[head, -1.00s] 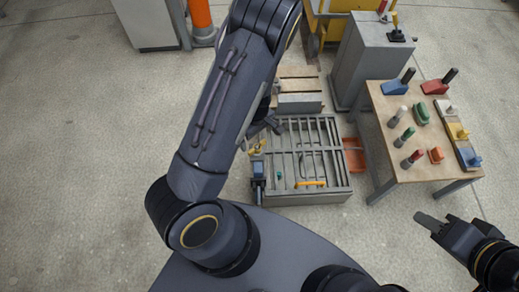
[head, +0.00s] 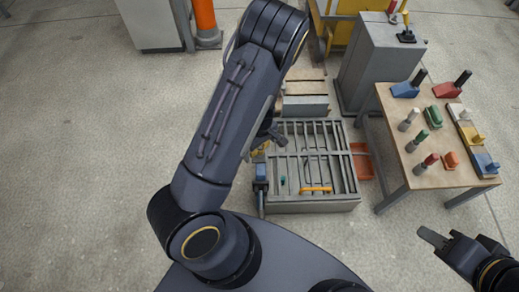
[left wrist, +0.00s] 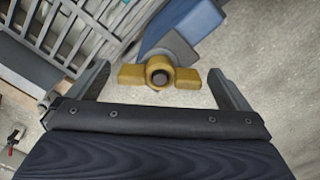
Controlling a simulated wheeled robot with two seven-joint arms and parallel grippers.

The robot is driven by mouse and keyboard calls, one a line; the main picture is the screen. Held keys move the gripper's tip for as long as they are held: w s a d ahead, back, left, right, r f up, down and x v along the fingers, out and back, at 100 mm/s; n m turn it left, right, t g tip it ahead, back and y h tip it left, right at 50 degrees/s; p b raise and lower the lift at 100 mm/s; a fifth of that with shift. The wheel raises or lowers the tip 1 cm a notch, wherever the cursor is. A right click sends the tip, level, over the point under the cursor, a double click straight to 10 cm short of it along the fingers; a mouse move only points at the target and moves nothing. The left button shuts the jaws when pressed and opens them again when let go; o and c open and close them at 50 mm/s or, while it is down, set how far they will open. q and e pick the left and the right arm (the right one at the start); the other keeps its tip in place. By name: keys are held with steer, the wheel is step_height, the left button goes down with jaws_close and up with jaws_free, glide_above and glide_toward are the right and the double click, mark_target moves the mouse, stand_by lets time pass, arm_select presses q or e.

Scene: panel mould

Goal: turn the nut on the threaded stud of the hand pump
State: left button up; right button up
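The yellow nut (left wrist: 130,76) has two flat wings and sits around the dark end of the threaded stud (left wrist: 160,79) in the left wrist view. Behind it is the blue and grey hand pump (left wrist: 184,30), which also shows in the head view (head: 261,173) at the left edge of the grey mould. My left gripper (left wrist: 160,86) is open, one finger out beyond each wing, with visible gaps and nothing held. In the head view my left gripper (head: 276,134) is partly hidden by my arm. My right gripper (head: 440,242) is away at lower right; its finger gap is unclear.
The slatted grey mould (head: 310,207) lies on the floor with a yellow handle (head: 314,190). An orange-red tray (head: 362,164) is at its right. A wooden table (head: 400,165) with coloured tools stands further right, near a grey cabinet (head: 380,65). The floor at left is clear.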

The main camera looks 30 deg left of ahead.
arm_select(q)
steer(key=c, duration=1)
steer(key=shift+c, duration=0.2)
steer(key=shift+r+n+p, duration=0.2)
steer(key=shift+n+p, duration=0.35)
steer(key=shift+n, duration=0.15)
steer(key=shift+n+p, duration=0.3)
steer(key=shift+n, duration=0.3)
steer(key=shift+f+n, duration=0.1)
steer(key=shift+n, duration=0.3)
steer(key=shift+f, duration=0.1)
